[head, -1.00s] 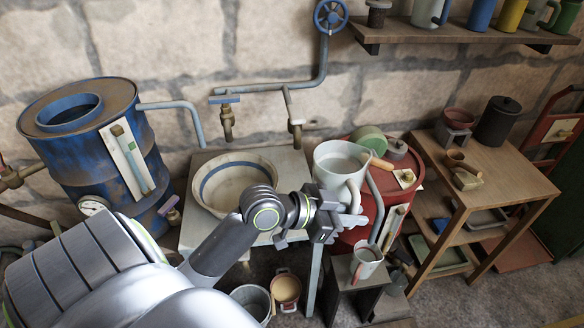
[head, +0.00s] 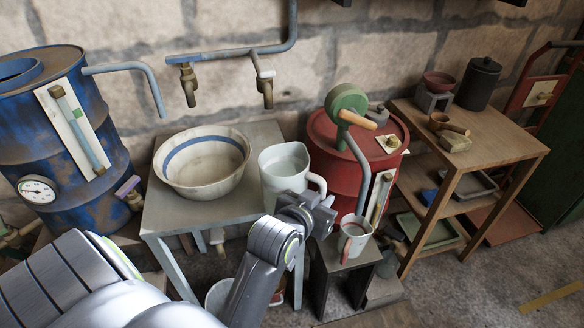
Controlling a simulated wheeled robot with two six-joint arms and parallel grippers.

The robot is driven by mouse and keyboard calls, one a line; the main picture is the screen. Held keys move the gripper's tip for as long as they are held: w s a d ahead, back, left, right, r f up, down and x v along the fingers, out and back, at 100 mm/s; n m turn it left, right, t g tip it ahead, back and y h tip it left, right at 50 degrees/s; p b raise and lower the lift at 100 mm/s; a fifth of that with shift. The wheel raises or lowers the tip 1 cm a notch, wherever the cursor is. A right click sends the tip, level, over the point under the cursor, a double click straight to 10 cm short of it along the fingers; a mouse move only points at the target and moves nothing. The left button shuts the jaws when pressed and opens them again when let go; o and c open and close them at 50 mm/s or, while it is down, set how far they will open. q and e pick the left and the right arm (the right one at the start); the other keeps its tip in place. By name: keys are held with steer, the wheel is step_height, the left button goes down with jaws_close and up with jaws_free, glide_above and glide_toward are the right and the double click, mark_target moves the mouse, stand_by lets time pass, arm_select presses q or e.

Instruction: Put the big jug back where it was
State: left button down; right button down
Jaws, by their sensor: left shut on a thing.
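The big jug (head: 283,166) is pale grey-white and upright, at the right edge of the grey metal table (head: 185,213), just right of the basin (head: 203,163). I cannot tell whether its base touches the table. My left gripper (head: 318,203) is shut on the jug's handle (head: 319,183), on its right side. The lower part of the jug is partly hidden by the gripper. A smaller white jug (head: 355,234) with a reddish inside stands on the dark stool to the right. My right gripper is not in view.
A red drum (head: 341,155) with a green wheel (head: 346,103) stands close behind and right of the jug. Two brass taps (head: 265,92) hang above the table. A wooden table (head: 488,130) with pots stands at the right. A blue barrel (head: 60,150) is at the left.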

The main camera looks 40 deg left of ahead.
arm_select(q)
steer(key=w+a+f, duration=0.1)
steer(key=w+a, duration=0.2)
steer(key=a, duration=0.1)
steer(key=w+a+f, duration=0.1)
steer(key=w+a, duration=0.3)
steer(key=w+a+f, duration=0.1)
steer(key=w+a, duration=0.2)
steer(key=a, duration=0.1)
steer(key=shift+w+a, duration=0.2)
steer(key=shift+f, duration=0.3)
steer(key=shift+f, duration=0.1)
steer(key=c, duration=1.4)
jaws_free()
